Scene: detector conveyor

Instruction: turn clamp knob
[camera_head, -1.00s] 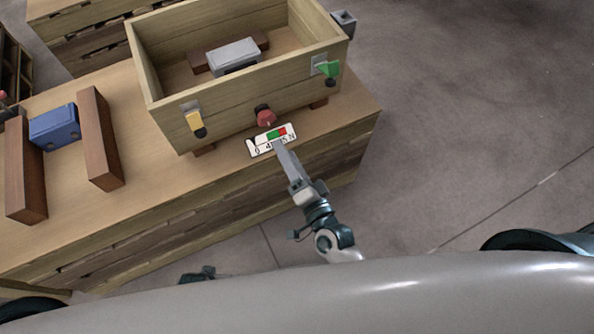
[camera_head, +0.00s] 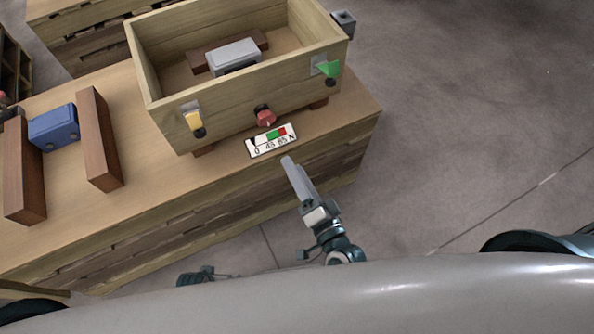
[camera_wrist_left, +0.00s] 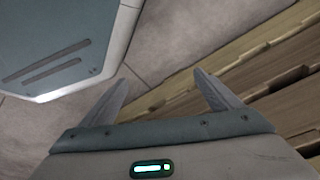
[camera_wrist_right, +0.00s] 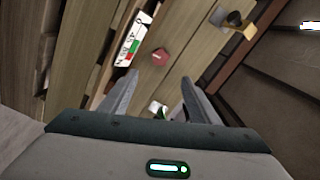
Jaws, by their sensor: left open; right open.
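A red knob (camera_head: 265,116) sits low on the front wall of a wooden box (camera_head: 245,108). It also shows in the right wrist view (camera_wrist_right: 160,57), ahead of the fingers. A white gauge plate (camera_head: 271,141) with green and red bands lies in front of it, its dark pointer near the 0 end. My right gripper (camera_head: 289,161) is below the gauge, apart from knob and plate; its fingers (camera_wrist_right: 160,95) are open and empty. My left gripper (camera_wrist_left: 160,85) shows open and empty in its wrist view, facing the floor and wooden boards.
A yellow lever (camera_head: 194,120) and a green lever (camera_head: 329,69) flank the knob on the box wall. A grey block (camera_head: 233,56) lies inside the box. A blue block (camera_head: 53,127) sits between two brown bars on the tabletop (camera_head: 150,190). Open floor lies right of the table.

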